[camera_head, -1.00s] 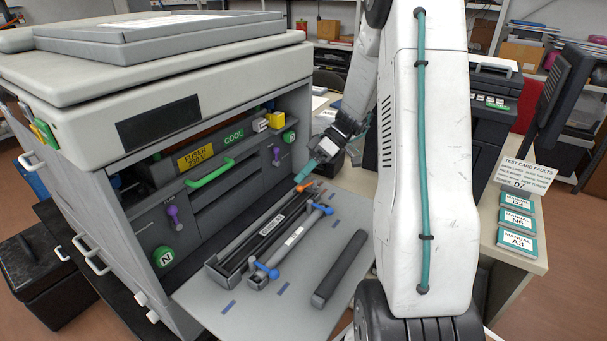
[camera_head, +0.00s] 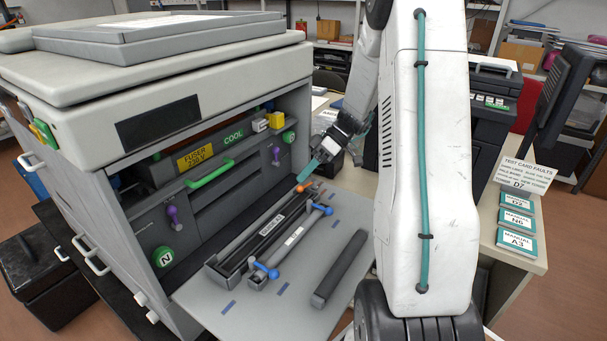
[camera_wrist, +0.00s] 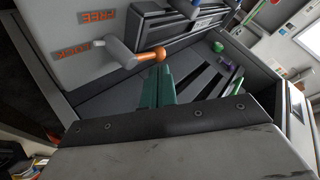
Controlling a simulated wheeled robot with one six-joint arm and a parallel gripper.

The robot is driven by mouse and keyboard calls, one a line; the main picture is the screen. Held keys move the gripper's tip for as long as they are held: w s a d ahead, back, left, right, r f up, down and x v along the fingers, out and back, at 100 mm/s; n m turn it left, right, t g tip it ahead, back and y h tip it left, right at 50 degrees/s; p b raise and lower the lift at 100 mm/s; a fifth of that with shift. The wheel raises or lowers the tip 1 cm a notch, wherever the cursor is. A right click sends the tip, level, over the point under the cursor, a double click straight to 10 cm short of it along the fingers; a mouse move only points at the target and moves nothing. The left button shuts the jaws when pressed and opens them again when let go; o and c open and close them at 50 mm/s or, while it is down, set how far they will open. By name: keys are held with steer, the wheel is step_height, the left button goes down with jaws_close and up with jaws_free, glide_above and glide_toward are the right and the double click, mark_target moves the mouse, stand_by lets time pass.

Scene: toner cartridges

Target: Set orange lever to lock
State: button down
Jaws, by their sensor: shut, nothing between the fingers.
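The orange lever (camera_head: 303,187) sits at the far end of the dark unit on the fold-down panel. In the wrist view its orange knob (camera_wrist: 152,54) ends a pale arm, whose other end lies close to the lower of two orange labels. The upper label (camera_wrist: 98,17) reads FREE and the lower label (camera_wrist: 73,50) appears to read LOCK, both upside down. My gripper (camera_head: 304,175) is shut and empty, with teal fingers just above the lever. In the wrist view my gripper tips (camera_wrist: 167,70) are beside the knob; contact cannot be told.
The open printer (camera_head: 125,165) stands to the left, with a green handle (camera_head: 210,173) and purple levers. A blue-knobbed unit (camera_head: 290,240) and a dark roller (camera_head: 338,268) lie on the grey panel (camera_head: 215,310). Manuals (camera_head: 517,220) lie on the table at right.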

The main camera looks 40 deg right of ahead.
steer(key=shift+d, duration=0.45)
steer(key=v, duration=0.7)
steer(key=shift+d+r, duration=0.25)
steer(key=shift+d, duration=0.1)
